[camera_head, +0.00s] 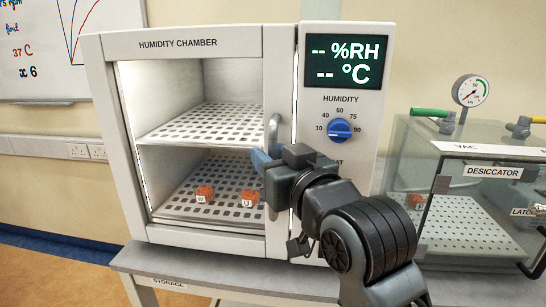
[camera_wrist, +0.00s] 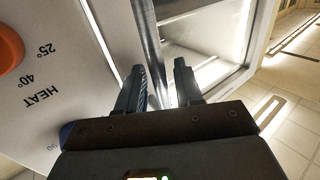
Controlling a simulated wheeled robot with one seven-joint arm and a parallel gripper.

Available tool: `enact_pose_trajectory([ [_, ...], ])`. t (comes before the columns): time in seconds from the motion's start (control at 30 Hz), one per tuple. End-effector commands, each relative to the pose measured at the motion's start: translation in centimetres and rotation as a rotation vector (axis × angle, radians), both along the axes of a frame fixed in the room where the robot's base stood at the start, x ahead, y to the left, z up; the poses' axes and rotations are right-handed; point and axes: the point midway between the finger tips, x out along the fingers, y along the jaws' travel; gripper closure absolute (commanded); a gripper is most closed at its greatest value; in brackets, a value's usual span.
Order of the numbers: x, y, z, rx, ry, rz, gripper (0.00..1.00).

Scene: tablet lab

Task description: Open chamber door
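The humidity chamber (camera_head: 178,43) stands on a grey bench, with a white-framed glass door (camera_head: 205,237) that looks shut. A vertical metal handle (camera_head: 273,135) is on the door's right side. My gripper (camera_head: 264,160) is at the lower part of this handle, reaching in from the right. In the wrist view the handle (camera_wrist: 152,45) runs between the two fingers of my gripper (camera_wrist: 160,68). The fingers are apart, with a gap visible around the bar. I cannot tell whether either finger touches it.
Two orange items (camera_head: 204,193) (camera_head: 249,198) sit on the lower perforated shelf. The control panel (camera_head: 340,100) with a blue humidity knob (camera_head: 340,130) is right of the handle. An orange heat knob (camera_wrist: 8,45) shows in the wrist view. A glass desiccator (camera_head: 470,210) stands at right.

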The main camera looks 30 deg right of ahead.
Motion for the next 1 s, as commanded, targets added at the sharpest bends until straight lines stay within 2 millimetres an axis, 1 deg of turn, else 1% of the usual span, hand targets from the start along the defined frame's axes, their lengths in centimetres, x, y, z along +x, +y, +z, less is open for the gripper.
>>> enact_pose_trajectory([
  [0.03, 0.0, 0.0, 0.0, 0.0, 0.0, 0.0, 0.67],
  [0.07, 0.0, 0.0, 0.0, 0.0, 0.0, 0.0, 0.7],
  [0.37, 0.0, 0.0, 0.0, 0.0, 0.0, 0.0, 0.99],
  [0.83, 0.0, 0.1, 0.0, 0.0, -0.001, 0.001, 1.0],
  [0.93, -0.1, 1.0, 0.0, 0.0, -0.001, 0.009, 1.0],
  [1.0, -0.1, 2.3, -0.1, 0.0, -0.002, 0.021, 1.0],
])
